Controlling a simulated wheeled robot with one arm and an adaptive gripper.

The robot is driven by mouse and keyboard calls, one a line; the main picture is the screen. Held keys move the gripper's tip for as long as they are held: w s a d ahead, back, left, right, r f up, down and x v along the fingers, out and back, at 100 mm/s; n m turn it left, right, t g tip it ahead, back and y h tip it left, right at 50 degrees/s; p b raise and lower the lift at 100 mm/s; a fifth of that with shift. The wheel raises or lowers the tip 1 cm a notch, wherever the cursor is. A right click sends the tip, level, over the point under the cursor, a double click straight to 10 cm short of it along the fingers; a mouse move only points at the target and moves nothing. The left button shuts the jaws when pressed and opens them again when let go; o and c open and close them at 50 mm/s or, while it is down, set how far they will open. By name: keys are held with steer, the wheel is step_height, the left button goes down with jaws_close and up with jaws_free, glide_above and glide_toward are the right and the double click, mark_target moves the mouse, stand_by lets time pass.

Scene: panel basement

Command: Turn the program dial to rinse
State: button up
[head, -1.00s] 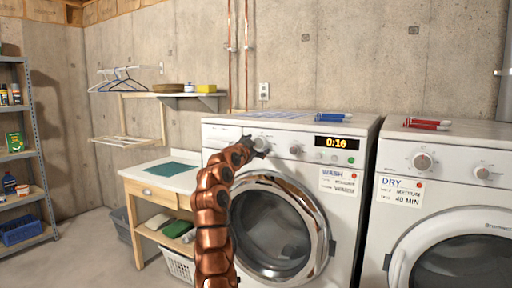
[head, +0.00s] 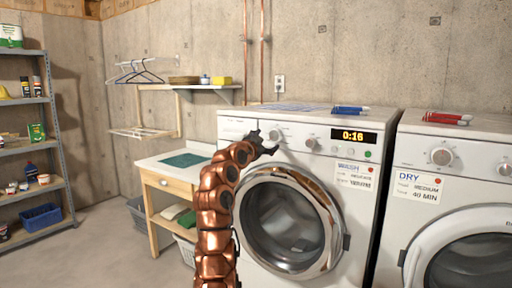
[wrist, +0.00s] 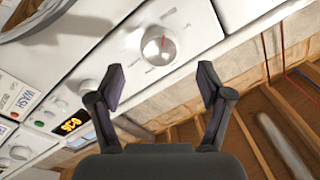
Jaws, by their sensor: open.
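The white washing machine (head: 229,126) stands in the middle of the head view. Its round program dial (head: 275,134) is at the left of the control panel, beside the drawer. In the wrist view the silver dial (wrist: 158,46) lies ahead of my fingertips, with a red pointer line on its face. The printing around it is too small to read. My gripper (wrist: 162,82) is open and empty, its two fingers apart, with the dial seen beyond the gap between them. In the head view my gripper (head: 267,144) is close in front of the panel, just below the dial.
A WASH card (head: 355,175) hangs below. The dryer (head: 470,150) stands at right. A small table (head: 167,178) and shelf rack (head: 50,130) are at left.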

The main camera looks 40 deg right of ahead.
steer(key=v, duration=0.7)
stand_by(0.5)
steer(key=shift+d, duration=0.1)
stand_by(0.4)
